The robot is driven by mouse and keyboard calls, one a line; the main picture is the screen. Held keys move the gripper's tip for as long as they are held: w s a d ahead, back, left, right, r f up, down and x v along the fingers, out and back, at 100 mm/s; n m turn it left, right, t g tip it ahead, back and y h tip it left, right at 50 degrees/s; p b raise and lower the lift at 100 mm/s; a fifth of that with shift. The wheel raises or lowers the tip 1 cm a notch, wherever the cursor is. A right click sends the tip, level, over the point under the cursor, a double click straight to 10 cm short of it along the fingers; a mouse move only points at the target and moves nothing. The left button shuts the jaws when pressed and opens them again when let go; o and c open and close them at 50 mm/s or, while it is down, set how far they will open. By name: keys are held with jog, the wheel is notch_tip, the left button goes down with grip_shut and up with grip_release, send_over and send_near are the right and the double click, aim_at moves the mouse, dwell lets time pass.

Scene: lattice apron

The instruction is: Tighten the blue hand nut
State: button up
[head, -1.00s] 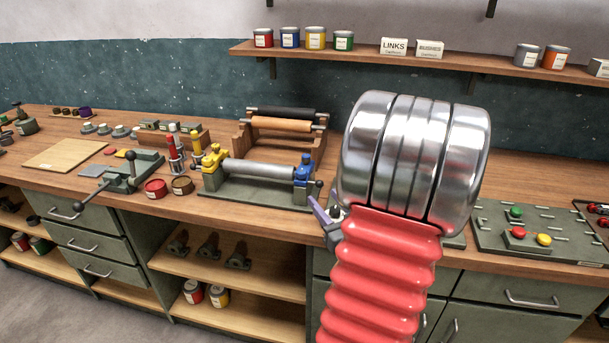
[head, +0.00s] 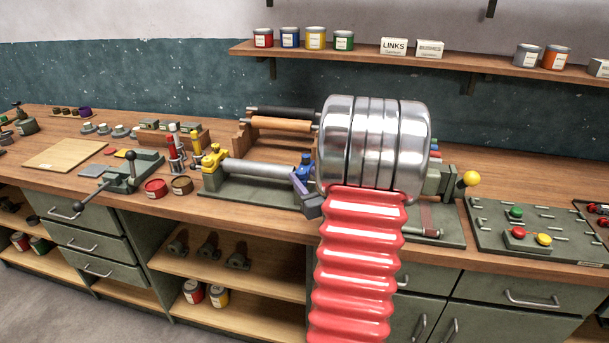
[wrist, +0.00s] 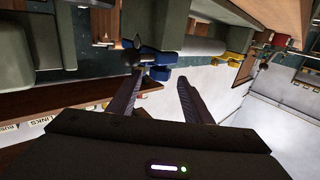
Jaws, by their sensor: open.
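The blue hand nut (wrist: 150,55) shows in the wrist view, with dark lobes around its middle, at the blue end of a fixture. That blue end (head: 305,166) shows in the head view at the right end of a grey roller (head: 258,171); my gripper partly covers it and the nut cannot be made out there. My gripper (wrist: 158,80) is open, its two dark fingers apart with nothing held between them. The left finger's tip is close to the nut in the picture; whether they touch I cannot tell.
The yellow end (head: 213,158) of the fixture stands at the roller's left. A rack with black and orange rollers (head: 280,123) stands behind. Red and brown tins (head: 156,188) sit at left. A button panel (head: 540,230) lies at right. My arm hides the bench between.

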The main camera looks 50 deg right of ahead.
jog(key=shift+x, duration=0.9)
jog(key=c, duration=1.1)
